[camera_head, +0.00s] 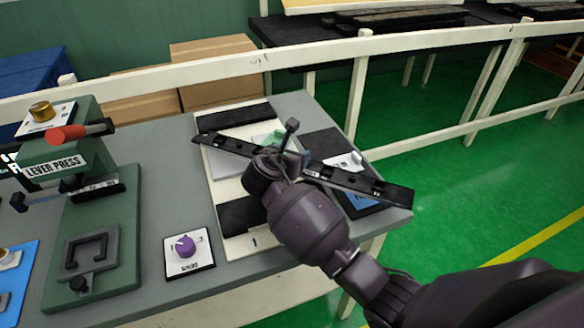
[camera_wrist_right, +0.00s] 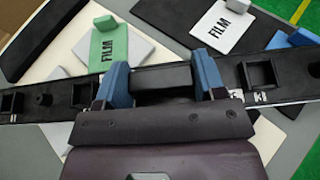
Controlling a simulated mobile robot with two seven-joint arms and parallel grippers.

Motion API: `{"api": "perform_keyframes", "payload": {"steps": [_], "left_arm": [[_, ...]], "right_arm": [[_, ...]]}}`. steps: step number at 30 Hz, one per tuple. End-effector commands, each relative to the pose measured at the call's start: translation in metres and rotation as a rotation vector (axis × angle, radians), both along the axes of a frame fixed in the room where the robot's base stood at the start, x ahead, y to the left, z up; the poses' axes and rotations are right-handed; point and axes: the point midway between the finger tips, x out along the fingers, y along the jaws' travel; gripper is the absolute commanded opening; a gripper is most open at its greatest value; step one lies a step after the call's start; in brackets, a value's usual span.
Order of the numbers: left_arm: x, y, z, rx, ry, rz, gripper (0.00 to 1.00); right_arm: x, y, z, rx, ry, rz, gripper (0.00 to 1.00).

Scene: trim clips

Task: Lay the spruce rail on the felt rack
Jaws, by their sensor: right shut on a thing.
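A long dark rail (camera_head: 358,180), which I take for the spruce rail, is held in my right gripper (camera_head: 283,160). In the right wrist view the blue fingertips (camera_wrist_right: 162,78) are shut around the middle of the rail (camera_wrist_right: 262,82), which has several square sockets and pegs along it. The rail crosses diagonally above a cream board (camera_head: 210,170) with a black pad (camera_head: 234,117) at its far end and another (camera_head: 240,214) at its near end. I take this board for the felt rack. The rail's right end reaches the table's right edge. My left gripper is out of view.
A green card marked FILM (camera_wrist_right: 108,50) and a white one (camera_wrist_right: 222,27) lie beneath the rail. A lever press (camera_head: 62,165) stands at the left, with a purple knob box (camera_head: 187,248) beside it. A cream railing (camera_head: 200,76) runs behind the grey table.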

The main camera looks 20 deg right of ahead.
Motion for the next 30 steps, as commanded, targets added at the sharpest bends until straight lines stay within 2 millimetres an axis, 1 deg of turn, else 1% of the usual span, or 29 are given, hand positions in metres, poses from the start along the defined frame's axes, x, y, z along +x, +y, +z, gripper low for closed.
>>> {"api": "perform_keyframes", "payload": {"steps": [2, 9, 11, 23, 24, 28, 30], "left_arm": [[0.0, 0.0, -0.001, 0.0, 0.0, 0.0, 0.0], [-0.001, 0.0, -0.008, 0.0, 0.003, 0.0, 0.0], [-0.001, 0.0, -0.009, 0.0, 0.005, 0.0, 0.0], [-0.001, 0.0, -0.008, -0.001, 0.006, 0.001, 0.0], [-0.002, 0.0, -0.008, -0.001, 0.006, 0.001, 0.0], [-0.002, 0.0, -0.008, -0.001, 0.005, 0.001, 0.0], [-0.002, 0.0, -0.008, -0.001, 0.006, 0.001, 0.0]], "right_arm": [[0.0, 0.0, -0.005, -0.001, 0.001, 0.0, 0.31], [-0.001, 0.0, -0.036, -0.001, 0.002, 0.0, 0.31], [0.0, 0.0, -0.041, -0.001, 0.002, 0.001, 0.31], [0.0, 0.0, -0.044, 0.0, -0.001, 0.001, 0.31], [0.0, 0.0, -0.045, 0.0, 0.0, 0.0, 0.68], [0.0, 0.0, -0.045, 0.0, 0.0, 0.0, 0.88], [0.0, 0.0, -0.045, 0.0, 0.0, 0.0, 0.89]]}}
